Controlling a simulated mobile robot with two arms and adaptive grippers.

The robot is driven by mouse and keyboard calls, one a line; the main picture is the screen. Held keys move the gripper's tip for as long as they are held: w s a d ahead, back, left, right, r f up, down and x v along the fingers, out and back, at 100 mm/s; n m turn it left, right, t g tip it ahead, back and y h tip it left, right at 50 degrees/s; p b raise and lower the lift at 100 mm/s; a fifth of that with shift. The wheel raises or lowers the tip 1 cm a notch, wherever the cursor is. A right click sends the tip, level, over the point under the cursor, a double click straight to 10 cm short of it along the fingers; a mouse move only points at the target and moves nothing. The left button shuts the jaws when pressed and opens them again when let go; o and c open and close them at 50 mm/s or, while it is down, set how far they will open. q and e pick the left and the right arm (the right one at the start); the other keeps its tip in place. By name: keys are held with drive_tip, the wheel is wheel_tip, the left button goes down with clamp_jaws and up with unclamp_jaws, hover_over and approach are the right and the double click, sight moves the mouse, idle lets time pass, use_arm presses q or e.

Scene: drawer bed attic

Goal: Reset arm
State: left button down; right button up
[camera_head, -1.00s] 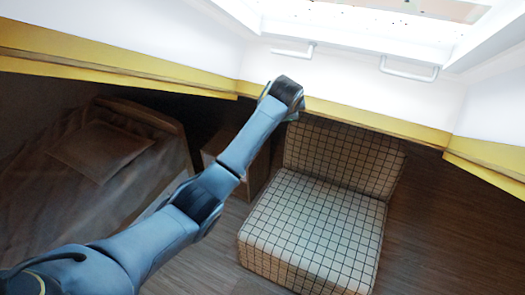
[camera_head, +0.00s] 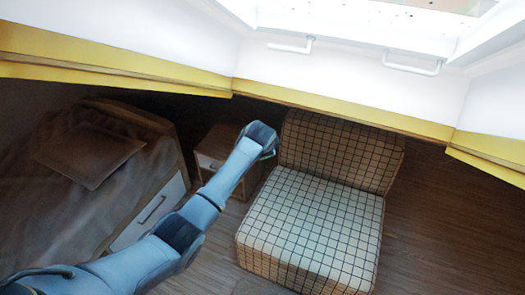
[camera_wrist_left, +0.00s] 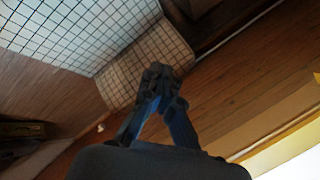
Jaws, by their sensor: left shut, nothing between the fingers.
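My left arm (camera_head: 205,205) reaches in from the lower left in the head view, and its wrist end is beside the left edge of the checkered chair's backrest. The left gripper is mostly hidden behind the wrist there. In the left wrist view the left gripper (camera_wrist_left: 160,72) shows its dark fingers brought together at the tips, shut and empty. The checkered chair (camera_head: 315,225) also shows behind the fingers in the left wrist view (camera_wrist_left: 85,30). My right arm and gripper are in neither view.
A bed (camera_head: 70,215) with a pillow (camera_head: 88,155) and a drawer front (camera_head: 150,212) is at the left. A small wooden nightstand (camera_head: 211,158) stands between bed and chair. Wooden floor (camera_head: 440,240) is clear on the right. White handles (camera_head: 410,66) are under the skylight.

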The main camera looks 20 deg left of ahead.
use_arm(q)
drive_tip(key=shift+f, duration=0.15)
idle(0.3)
drive_tip(key=s+f+n+g+b, duration=0.1)
drive_tip(key=s+f, duration=0.8)
drive_tip(key=f, duration=0.3)
drive_tip(key=s+a+f+n+g, duration=0.1)
drive_tip(key=s+f+n, duration=0.1)
drive_tip(key=s+f, duration=0.8)
drive_tip(key=s+f+n+g+b, duration=0.1)
drive_tip(key=s+f, duration=0.6)
drive_tip(key=f, duration=0.7)
drive_tip(key=s+f+n+g, duration=0.1)
drive_tip(key=s+f, duration=0.4)
drive_tip(key=s, duration=0.8)
drive_tip(key=s+f+n+g+h, duration=0.1)
drive_tip(key=s+f, duration=0.3)
drive_tip(key=s, duration=0.9)
drive_tip(key=s+f+n+g, duration=0.1)
drive_tip(key=s+f, duration=0.4)
drive_tip(key=s, duration=0.8)
drive_tip(key=shift+a+f+n+g+b, duration=0.3)
drive_tip(key=shift+a+n+b, duration=0.15)
drive_tip(key=shift+n, duration=0.35)
